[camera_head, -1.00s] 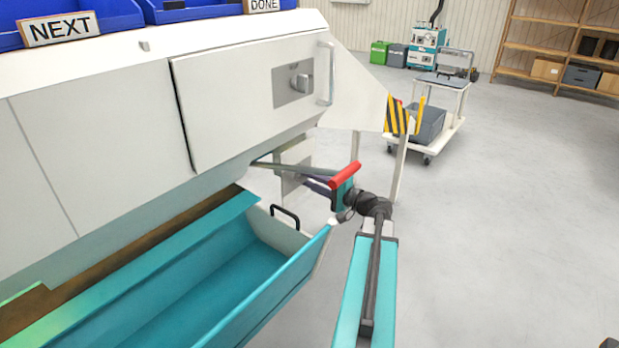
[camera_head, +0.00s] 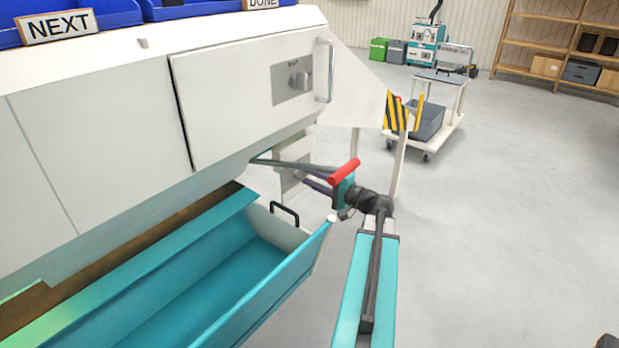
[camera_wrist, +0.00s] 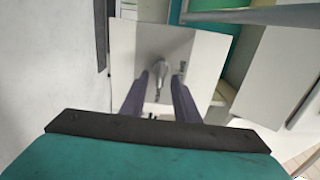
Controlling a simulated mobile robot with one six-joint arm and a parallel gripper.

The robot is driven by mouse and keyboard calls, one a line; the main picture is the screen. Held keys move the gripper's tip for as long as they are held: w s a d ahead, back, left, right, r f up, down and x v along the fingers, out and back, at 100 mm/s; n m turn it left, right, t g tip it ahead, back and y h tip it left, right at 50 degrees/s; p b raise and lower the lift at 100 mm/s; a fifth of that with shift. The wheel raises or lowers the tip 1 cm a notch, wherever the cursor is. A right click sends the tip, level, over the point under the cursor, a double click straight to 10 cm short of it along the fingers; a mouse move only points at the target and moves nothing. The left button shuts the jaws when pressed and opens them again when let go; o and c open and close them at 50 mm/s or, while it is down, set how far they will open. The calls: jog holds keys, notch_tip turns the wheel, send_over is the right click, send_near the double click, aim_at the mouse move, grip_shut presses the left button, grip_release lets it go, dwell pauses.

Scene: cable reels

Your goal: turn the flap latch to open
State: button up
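In the wrist view a small grey latch (camera_wrist: 161,64) stands on a pale square flap plate (camera_wrist: 192,50). My gripper (camera_wrist: 159,80) has two dark purple fingers apart, reaching toward the plate with the latch between and beyond their tips. I cannot tell whether either finger touches it. In the head view my gripper (camera_head: 318,186) is partly seen below the machine body, in front of a pale plate (camera_head: 290,160). The latch itself is not clear there.
A white cabinet door (camera_head: 235,100) with a grey knob (camera_head: 301,80) and a bar handle (camera_head: 327,70) is above my arm. A teal trough (camera_head: 215,285) with a black handle (camera_head: 286,213) lies left. A cart (camera_head: 440,115) stands behind; the floor right is clear.

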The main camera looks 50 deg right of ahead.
jog(key=s+d+p, duration=0.1)
jog(key=s, duration=1.2)
jog(key=shift+p, duration=0.3)
jog(key=shift+s, duration=0.15)
